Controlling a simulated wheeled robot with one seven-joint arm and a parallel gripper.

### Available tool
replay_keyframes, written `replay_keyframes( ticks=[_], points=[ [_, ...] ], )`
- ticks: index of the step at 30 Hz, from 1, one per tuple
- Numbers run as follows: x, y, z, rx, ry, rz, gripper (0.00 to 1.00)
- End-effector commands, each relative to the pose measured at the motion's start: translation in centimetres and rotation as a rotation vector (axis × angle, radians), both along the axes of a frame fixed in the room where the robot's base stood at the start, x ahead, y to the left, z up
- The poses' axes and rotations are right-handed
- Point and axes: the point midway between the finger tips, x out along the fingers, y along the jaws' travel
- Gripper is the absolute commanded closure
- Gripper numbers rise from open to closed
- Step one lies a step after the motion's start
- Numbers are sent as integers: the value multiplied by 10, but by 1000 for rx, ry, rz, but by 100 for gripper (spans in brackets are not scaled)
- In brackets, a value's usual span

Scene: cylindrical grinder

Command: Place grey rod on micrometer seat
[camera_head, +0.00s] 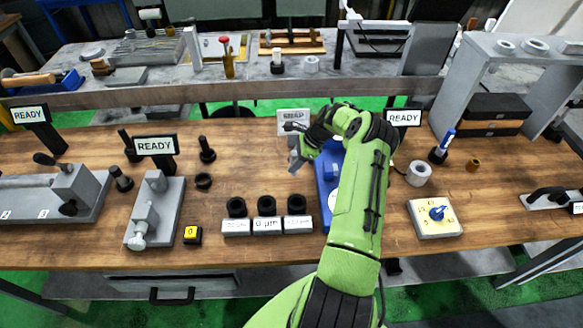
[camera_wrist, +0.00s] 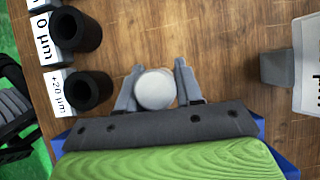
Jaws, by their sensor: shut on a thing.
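The grey rod (camera_wrist: 155,88) shows end-on in the wrist view as a round pale face. It sits between the two fingers of my gripper (camera_wrist: 157,90), which is shut on it, above the wooden bench. In the head view my gripper (camera_head: 297,157) is left of the blue base (camera_head: 325,185), at the middle of the bench. My arm hides much of that base, and I cannot make out the micrometer seat itself. Blue edges (camera_wrist: 283,163) also show under my gripper in the wrist view.
A READY sign (camera_head: 404,117), a white ring (camera_head: 419,173) and a dial box (camera_head: 435,217) are to the right. Bare wood lies around my gripper.

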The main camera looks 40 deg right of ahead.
Motion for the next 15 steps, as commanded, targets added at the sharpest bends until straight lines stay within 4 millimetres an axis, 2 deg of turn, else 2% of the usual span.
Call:
replay_keyframes(
  ticks=[5, 15],
  points=[
    [0, 0, -29, 1, 0, 0, 100],
    [0, 0, -34, 0, -2, 0, 100]
  ],
)
